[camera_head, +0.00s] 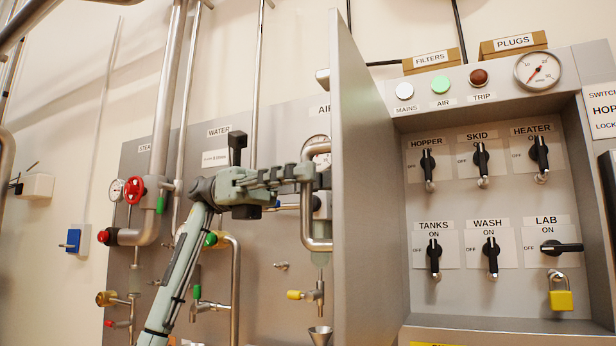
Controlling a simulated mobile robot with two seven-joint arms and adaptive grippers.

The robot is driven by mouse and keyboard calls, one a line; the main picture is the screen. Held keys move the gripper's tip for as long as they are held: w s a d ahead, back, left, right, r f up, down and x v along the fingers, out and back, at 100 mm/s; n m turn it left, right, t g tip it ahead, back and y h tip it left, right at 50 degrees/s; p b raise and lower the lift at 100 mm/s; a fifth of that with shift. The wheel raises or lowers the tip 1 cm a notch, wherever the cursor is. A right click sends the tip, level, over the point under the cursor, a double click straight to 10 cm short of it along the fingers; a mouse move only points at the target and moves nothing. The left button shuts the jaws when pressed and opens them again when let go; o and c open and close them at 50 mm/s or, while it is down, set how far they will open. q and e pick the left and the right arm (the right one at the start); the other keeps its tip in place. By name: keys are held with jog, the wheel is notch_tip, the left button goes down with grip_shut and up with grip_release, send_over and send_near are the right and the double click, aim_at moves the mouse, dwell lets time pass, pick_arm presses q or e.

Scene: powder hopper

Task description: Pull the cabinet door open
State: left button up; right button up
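The grey cabinet door (366,190) stands wide open, swung out toward me on the left side of the cabinet (400,300). I see it at a steep angle. A steel bar handle (317,245) sticks out from its outer face, on the left. My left gripper (306,173) reaches in from the left at the handle's upright bar, and its fingers look closed around it. The fingertips are small and partly overlap the bar. My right gripper is not in view.
Inside the cabinet are several black rotary switches, such as the LAB switch (562,247), and a yellow padlock (561,299). Label boxes (432,61) sit on top by a gauge (538,70). Pipes and valves (134,191) crowd the wall panel behind my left arm.

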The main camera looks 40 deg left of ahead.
pick_arm(q)
jog(key=shift+a, duration=0.1)
jog(key=a, duration=1.2)
jog(key=shift+d, duration=0.1)
